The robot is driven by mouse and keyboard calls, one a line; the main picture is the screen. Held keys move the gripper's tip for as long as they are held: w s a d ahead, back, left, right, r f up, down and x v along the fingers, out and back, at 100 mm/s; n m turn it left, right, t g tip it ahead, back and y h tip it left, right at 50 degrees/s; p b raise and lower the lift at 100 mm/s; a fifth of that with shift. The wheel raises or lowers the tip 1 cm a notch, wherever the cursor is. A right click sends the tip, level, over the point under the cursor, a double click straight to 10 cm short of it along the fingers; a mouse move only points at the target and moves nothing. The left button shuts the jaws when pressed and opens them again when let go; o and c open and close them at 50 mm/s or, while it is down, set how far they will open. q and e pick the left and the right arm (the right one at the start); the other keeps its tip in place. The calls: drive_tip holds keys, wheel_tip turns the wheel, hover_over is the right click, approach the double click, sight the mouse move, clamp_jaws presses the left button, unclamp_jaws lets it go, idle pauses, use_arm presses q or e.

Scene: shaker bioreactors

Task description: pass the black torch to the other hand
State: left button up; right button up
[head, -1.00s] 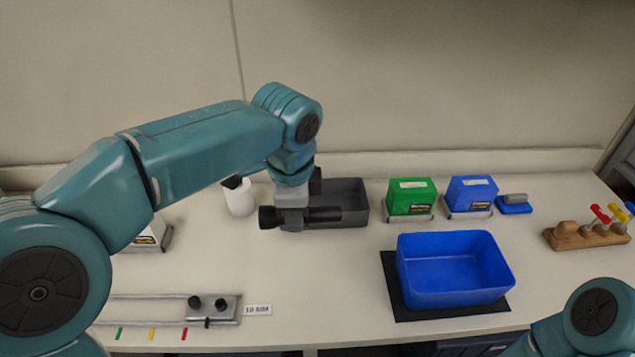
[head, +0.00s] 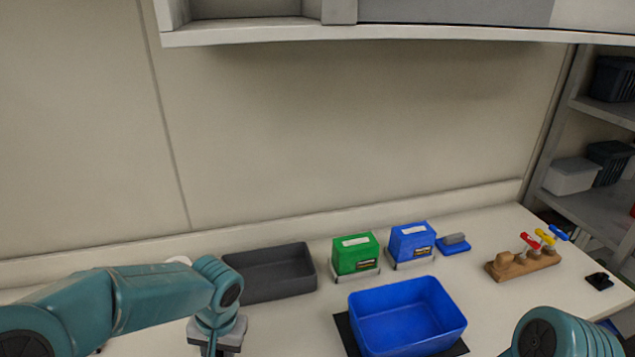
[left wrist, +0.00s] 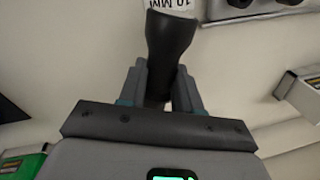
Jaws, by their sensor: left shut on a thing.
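The black torch (left wrist: 168,48) is gripped between the two grey fingers of my left gripper (left wrist: 160,88) in the left wrist view, its wider end pointing to the top of that picture. In the head view my left gripper (head: 218,340) is at the bottom edge, in front of the dark grey tray; its fingers are cut off and the torch cannot be made out there. My right arm (head: 562,335) shows only as a teal link at the lower right; its gripper is out of the picture.
The dark grey tray (head: 268,290) is empty. A blue bin (head: 410,345) stands on a black mat, with a green box (head: 356,253) and a blue box (head: 411,242) behind. A wooden block with coloured valves (head: 525,265) stands right. A shelf (head: 360,38) overhangs the back wall.

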use_arm(q)
drive_tip(key=shift+n, duration=0.3)
